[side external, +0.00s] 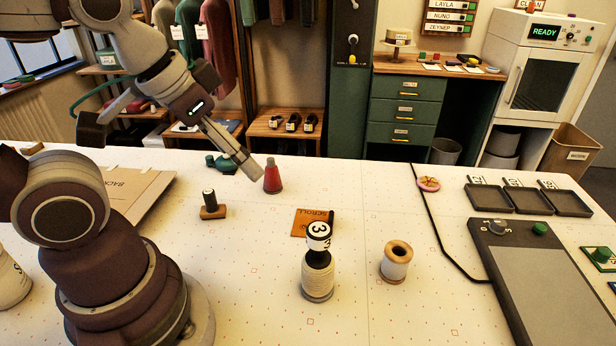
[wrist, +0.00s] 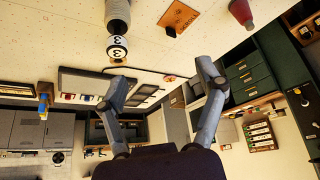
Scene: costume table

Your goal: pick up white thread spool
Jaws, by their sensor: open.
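The white thread spool (side external: 396,265) stands upright on the table, right of centre in the side view. It has wooden ends and a dark hole in its top. My gripper (side external: 250,168) is well to the left of the spool, raised above the far part of the table. In the wrist view my gripper (wrist: 163,74) has its two fingers spread wide with nothing between them.
A cream thread cone with a "3" knob (side external: 318,270) stands left of the spool. An orange tag (side external: 308,222), a red cone (side external: 272,178) and a small stamp (side external: 210,206) lie farther left. A black cord (side external: 440,235), trays (side external: 525,200) and a grey panel (side external: 545,275) are right.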

